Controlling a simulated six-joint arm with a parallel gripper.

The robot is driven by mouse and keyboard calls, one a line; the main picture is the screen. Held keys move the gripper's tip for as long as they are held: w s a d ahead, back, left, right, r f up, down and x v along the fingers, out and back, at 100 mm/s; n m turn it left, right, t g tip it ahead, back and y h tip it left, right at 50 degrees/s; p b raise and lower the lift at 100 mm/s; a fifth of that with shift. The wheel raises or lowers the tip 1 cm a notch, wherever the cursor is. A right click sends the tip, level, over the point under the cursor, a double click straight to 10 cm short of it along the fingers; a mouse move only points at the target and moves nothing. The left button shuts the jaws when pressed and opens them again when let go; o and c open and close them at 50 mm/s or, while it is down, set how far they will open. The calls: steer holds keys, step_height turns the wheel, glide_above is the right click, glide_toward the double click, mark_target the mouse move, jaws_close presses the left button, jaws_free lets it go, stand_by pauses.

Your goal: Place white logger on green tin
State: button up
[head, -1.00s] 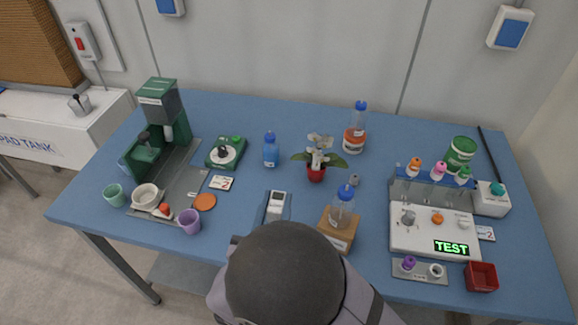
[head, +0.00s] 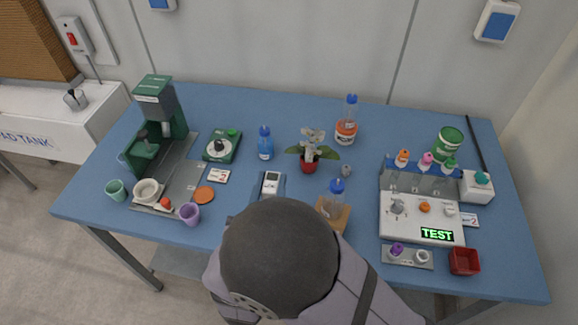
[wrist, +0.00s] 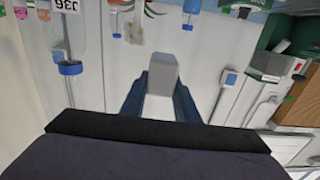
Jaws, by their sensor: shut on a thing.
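The white logger (head: 271,184), a small pale block with a dark display, is held between the blue fingers of my gripper (head: 270,188). In the wrist view the logger (wrist: 163,74) shows as a grey-white block gripped between both fingers (wrist: 160,100). The gripper is near the middle front of the blue table in the head view; its height above the table is hard to tell. The green tin (head: 448,146), with a white band, stands at the back right of the table, well to the right of my gripper. My arm hides part of the table front.
The white test station (head: 412,215) with several coloured caps stands in front of the tin. A dark rod (head: 476,143) lies to its right.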

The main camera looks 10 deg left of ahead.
step_height(320, 180, down, 5)
steer(key=b, duration=0.4)
steer(key=shift+f, duration=0.15)
steer(key=shift+f, duration=4.7)
steer(key=shift+f+b, duration=0.2)
steer(key=shift+b, duration=0.1)
steer(key=o, duration=1.1)
